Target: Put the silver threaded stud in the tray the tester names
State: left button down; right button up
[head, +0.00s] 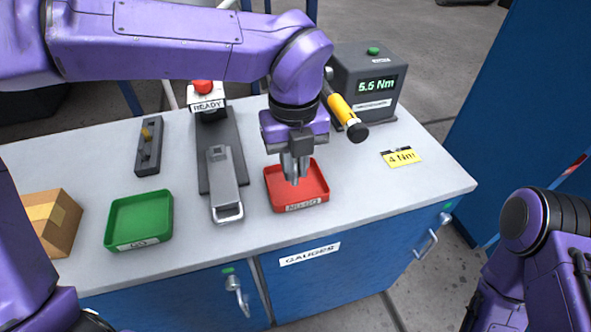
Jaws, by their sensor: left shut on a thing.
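My left gripper (295,176) points down over the red tray (321,184), which is labelled NO-GO. It is shut on a small grey piece, which I take to be the silver threaded stud; the fingers hide most of it. The green tray (166,216), labelled GO, stands empty to the left. The tester (349,82) at the back right shows 5.5 Nm on its green display. A yellow card (402,157) reading 4 Nm lies in front of it. My right gripper is not in view.
A dark fixture marked READY (207,106) with a grey lever (221,180) stands between the trays. A yellow-handled tool (341,108) is beside the tester. A small dark block (149,155) and a cardboard box (63,232) are at left.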

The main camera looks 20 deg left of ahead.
pick_arm(q)
jog(key=w+f, duration=0.2)
jog(key=w+a+f+p, duration=0.1)
jog(key=w+f, duration=0.3)
jog(key=w, duration=0.1)
jog(key=shift+w+a+f+p, duration=0.1)
jog(key=shift+a+f+p, duration=0.15)
jog(key=shift+a+p, duration=0.15)
jog(key=f, duration=0.3)
jog(key=shift+w, duration=0.25)
jog(key=shift+w+f, duration=0.1)
jog(key=shift+f, duration=0.35)
